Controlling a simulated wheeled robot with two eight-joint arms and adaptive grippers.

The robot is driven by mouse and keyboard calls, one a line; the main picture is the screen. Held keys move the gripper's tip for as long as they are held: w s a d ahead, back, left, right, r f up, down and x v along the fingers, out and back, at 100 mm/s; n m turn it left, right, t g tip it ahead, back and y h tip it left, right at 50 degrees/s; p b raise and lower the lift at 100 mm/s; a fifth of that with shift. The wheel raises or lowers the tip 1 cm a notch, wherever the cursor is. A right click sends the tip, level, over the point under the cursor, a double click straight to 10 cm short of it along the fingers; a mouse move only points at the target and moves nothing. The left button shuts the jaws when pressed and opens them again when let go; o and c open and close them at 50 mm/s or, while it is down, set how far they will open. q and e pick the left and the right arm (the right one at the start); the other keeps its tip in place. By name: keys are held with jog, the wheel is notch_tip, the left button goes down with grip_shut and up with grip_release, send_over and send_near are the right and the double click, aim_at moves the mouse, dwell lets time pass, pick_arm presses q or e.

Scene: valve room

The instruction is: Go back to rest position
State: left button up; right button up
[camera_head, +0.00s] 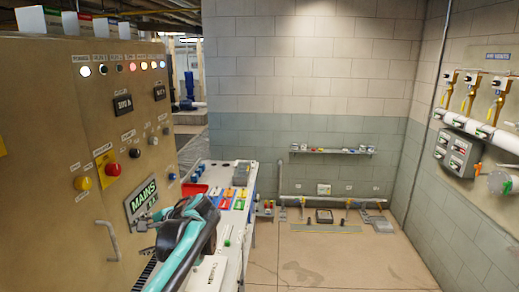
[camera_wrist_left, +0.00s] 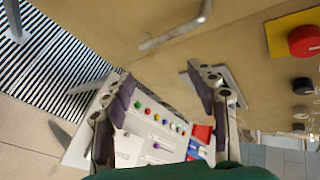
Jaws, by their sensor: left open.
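My left gripper (camera_head: 146,222) is in front of the tan control cabinet (camera_head: 60,140), close to the MAINS panel (camera_head: 140,196). In the left wrist view the left gripper (camera_wrist_left: 160,92) has its two fingers spread apart. No object shows between the fingertips. One finger overlaps a grey plate on the cabinet face; whether they touch I cannot tell. My right gripper is not seen.
A bench (camera_head: 251,178) with coloured parts and a red bin (camera_head: 194,189) stands right of the cabinet, close to my left arm. A grey cabinet handle (camera_wrist_left: 178,28) sticks out. The floor (camera_head: 340,262) ahead is largely clear. Valves (camera_head: 472,92) line the right wall.

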pick_arm(q)
jog(key=s+d+f+n+t+h+b, duration=0.1)
jog(key=s+d+f+n+h+b, duration=0.3)
jog(key=s+f, duration=0.8)
jog(key=s+d+f+n+t+h+b, duration=0.2)
jog(key=s+d+f+h+b, duration=0.4)
jog(key=s+d+f, duration=0.5)
notch_tip(320, 180, down, 6)
jog(key=shift+s+f+n+t+h+b, duration=0.1)
jog(key=shift+s+n+t+h+b, duration=0.2)
jog(key=shift+s+n+b, duration=0.45)
jog(key=shift+w+d, duration=0.1)
jog(key=shift+w, duration=0.05)
